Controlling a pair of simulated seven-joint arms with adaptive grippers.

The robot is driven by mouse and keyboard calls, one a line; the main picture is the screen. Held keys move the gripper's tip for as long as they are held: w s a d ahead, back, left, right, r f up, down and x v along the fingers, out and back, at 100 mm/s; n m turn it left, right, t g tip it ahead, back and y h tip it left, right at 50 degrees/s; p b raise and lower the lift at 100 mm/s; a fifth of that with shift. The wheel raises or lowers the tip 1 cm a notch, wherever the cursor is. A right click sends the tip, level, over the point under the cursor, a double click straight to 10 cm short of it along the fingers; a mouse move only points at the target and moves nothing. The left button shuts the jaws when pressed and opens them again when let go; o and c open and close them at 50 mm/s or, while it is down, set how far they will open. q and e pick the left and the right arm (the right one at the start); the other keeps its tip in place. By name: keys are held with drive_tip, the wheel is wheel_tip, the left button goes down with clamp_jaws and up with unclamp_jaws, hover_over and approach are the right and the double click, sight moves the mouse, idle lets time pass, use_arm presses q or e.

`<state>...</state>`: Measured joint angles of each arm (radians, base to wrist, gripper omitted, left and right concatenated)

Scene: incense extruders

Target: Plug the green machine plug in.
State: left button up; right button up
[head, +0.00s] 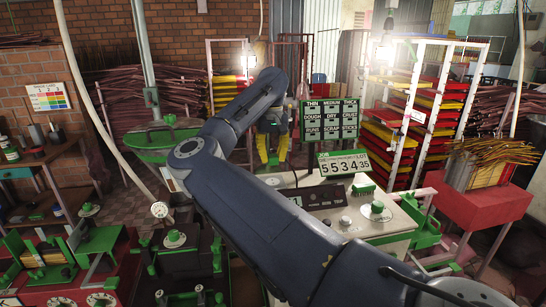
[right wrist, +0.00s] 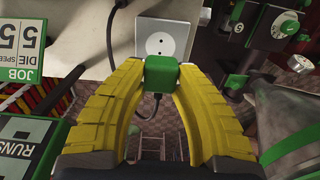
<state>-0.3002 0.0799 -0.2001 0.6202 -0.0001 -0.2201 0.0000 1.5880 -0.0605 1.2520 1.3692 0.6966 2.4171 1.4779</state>
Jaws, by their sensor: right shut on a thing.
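The green plug (right wrist: 160,75) is between the tips of my right gripper's yellow fingers (right wrist: 161,80) in the right wrist view. A dark cord runs from it down toward the palm. A white socket plate (right wrist: 165,37) with a round, two-hole outlet shows just above the plug in that view. The outlet face is uncovered; the plug overlaps the plate's lower edge, and I cannot tell whether they touch. In the head view my right gripper (head: 271,152) points down behind the bench, and the plug and socket are too small or hidden to make out. My left gripper is not in view.
A pale bench (head: 392,219) with a control box (head: 322,197) and green fittings lies right of the gripper. Green sign boards (head: 331,119) and a number display (head: 344,164) stand close by. A green round table (head: 160,140) is at left. A dark cord (right wrist: 117,18) hangs near the socket.

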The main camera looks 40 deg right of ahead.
sight(272, 181)
drive_tip(key=shift+f, duration=2.8)
drive_tip(key=shift+f, duration=0.75)
idle(0.6)
drive_tip(key=o, duration=1.1)
drive_tip(key=shift+o, duration=0.2)
drive_tip(key=shift+r, duration=6.05)
